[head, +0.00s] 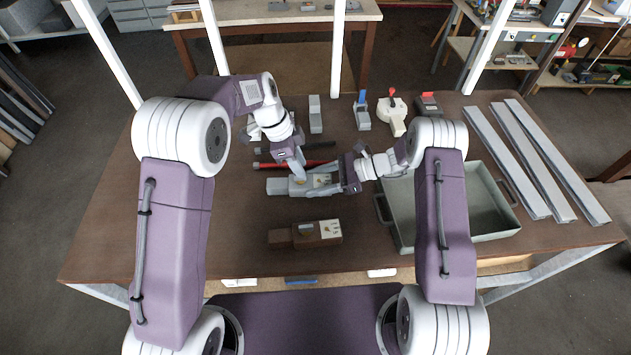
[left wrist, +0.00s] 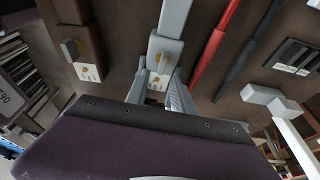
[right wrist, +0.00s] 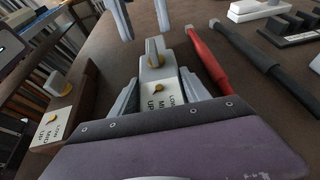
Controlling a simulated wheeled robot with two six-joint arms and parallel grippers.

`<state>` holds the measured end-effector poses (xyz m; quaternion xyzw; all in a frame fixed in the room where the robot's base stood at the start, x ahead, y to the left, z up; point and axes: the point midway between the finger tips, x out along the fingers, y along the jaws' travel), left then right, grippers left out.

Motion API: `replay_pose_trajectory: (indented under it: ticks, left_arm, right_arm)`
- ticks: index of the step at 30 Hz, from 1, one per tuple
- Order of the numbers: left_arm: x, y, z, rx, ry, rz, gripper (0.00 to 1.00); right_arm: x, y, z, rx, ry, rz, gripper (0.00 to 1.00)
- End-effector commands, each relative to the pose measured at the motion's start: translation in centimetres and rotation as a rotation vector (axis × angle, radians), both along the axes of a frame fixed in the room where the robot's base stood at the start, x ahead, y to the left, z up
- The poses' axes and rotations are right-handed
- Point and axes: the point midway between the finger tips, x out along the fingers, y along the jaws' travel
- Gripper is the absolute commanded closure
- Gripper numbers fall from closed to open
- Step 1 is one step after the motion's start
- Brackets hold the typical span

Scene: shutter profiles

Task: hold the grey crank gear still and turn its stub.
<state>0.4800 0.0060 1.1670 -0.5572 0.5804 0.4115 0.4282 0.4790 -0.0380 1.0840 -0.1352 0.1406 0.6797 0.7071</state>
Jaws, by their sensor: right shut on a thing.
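The grey crank gear (head: 277,187) lies on the middle of the table. In the right wrist view its stub (right wrist: 154,50) is a grey fin on a brass disc, behind a white label (right wrist: 157,97) reading LOW, MID, UP with a brass pointer. My right gripper (right wrist: 158,88) is shut on the gear's body at the label end, one finger on each side. My left gripper (left wrist: 158,76) is over the gear from above with its fingers apart. The stub also shows in the left wrist view (left wrist: 160,57); contact with it cannot be told.
A brown crank gear (head: 305,235) lies nearer me. A red rod (right wrist: 209,61) and a black rod (right wrist: 262,60) lie beside the grey gear. A grey-green tray (head: 460,243) and long profiles (head: 552,160) are on the right. Several lever devices (head: 393,113) stand behind. The table's left is clear.

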Motion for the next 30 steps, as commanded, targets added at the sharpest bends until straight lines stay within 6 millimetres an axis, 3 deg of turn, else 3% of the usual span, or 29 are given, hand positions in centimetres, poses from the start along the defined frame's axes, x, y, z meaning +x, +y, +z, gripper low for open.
replay_pose_trajectory:
  ticks: [7,18,21,30]
  left_arm:
    - [0.0,0.0,-3.1,0.0,0.001,0.001,0.71]
    - [0.0,0.0,-3.6,-0.001,-0.001,0.001,0.71]
    - [0.0,0.0,-3.6,-0.001,-0.001,0.001,0.99]
    - [0.0,0.0,-3.6,-0.001,-0.001,0.001,1.0]
  right_arm:
    - [0.0,0.0,0.0,-0.001,0.0,0.0,1.0]
    - [0.0,0.0,0.0,-0.001,0.0,0.0,1.0]
    - [0.0,0.0,0.0,0.0,0.0,0.0,1.0]
    - [0.0,0.0,0.0,0.0,0.0,0.0,1.0]
